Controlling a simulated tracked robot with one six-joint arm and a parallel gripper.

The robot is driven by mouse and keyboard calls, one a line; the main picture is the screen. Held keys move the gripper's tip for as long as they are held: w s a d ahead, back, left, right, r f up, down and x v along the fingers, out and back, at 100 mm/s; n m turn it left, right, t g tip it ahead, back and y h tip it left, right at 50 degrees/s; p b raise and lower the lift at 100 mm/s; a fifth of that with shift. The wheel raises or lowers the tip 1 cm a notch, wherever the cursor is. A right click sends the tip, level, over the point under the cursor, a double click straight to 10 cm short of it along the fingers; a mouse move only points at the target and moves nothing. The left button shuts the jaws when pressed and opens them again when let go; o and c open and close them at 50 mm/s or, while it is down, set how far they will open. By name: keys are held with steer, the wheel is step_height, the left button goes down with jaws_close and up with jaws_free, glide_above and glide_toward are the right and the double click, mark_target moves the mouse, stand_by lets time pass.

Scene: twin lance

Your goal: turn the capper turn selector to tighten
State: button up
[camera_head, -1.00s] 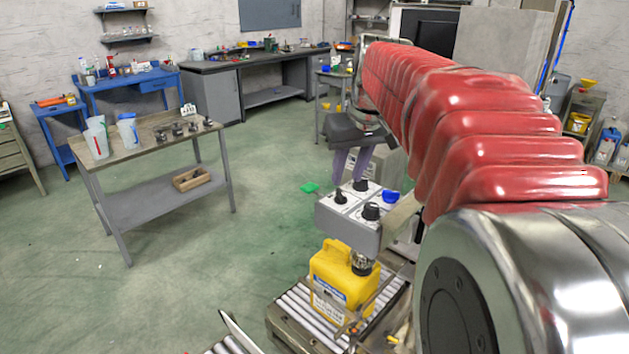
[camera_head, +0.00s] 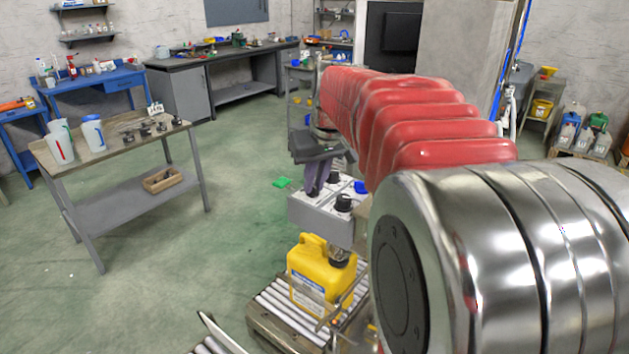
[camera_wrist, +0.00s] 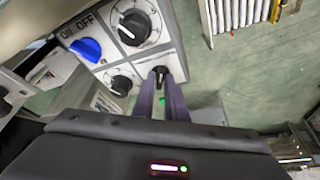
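The light grey control box (camera_head: 318,214) stands behind the yellow jug and carries several knobs. In the wrist view its panel (camera_wrist: 180,66) bears a blue ON/OFF knob (camera_wrist: 85,50), a large black knob (camera_wrist: 133,27), a black knob (camera_wrist: 120,83) and another black knob (camera_wrist: 160,71). Their small labels cannot be read, so which is the capper turn selector is unclear. My gripper (camera_head: 312,192) reaches down to the box's left knob. Its purple fingers are close together, one on each side of that black knob, and look shut on it. The fingers partly hide it.
A yellow jug (camera_head: 319,276) stands on the roller conveyor (camera_head: 275,308) below the box. A workbench (camera_head: 95,150) with cups and small black parts is at left. Green floor lies open between bench and conveyor.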

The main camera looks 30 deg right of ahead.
jaws_close()
steer(key=shift+d+n, duration=0.1)
steer(key=shift+n, duration=0.5)
steer(key=n+y, duration=0.1)
steer(key=n, duration=0.1)
steer(key=n+y, duration=0.1)
steer(key=shift+d+n, duration=0.2)
steer(key=shift+n, duration=0.2)
steer(key=n+y, duration=0.1)
steer(key=n, duration=0.2)
steer(key=n+g+y, duration=0.1)
steer(key=n, duration=0.2)
steer(key=shift+w+d+n+g, duration=0.2)
steer(key=shift+n+g, duration=0.1)
steer(key=shift+n, duration=0.1)
steer(key=shift+o, duration=2.2)
jaws_free()
